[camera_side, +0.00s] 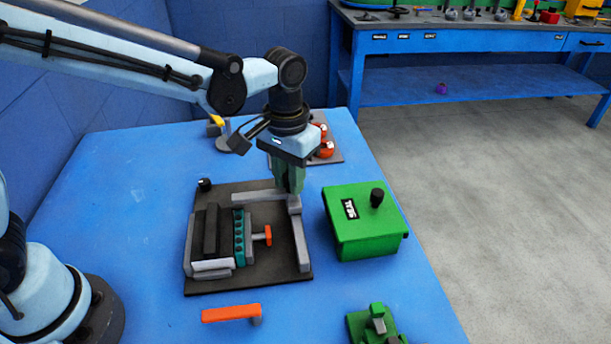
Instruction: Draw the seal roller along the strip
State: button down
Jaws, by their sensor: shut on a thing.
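My gripper (292,190) points down over the upper right corner of the dark fixture plate (210,286). Its fingers are shut on a small grey piece (294,203), which looks like the seal roller and is mostly hidden by them. This piece is at the corner of a grey L-shaped rail (302,246); I cannot tell whether it touches the rail. Left of the rail, the plate holds a dark block (211,232) and a teal strip with a row of holes (239,238). An orange-handled clamp (267,236) stands against the strip's right side.
A green box (365,238) with a black knob stands close right of the plate. An orange bar (230,313) and a green device (377,325) are at the front. A rack with red-orange parts (325,150) is behind my gripper. The blue table (140,190) is clear at left.

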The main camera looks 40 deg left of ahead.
jog(key=s+d, duration=0.7)
jog(key=shift+s+d, duration=0.2)
jog(key=c, duration=1)
grip_release()
jog(key=shift+c, duration=0.2)
jog(key=shift+o, duration=0.5)
jog(key=shift+r, duration=0.2)
notch_tip(320, 180, up, 12)
jog(key=shift+f, duration=0.15)
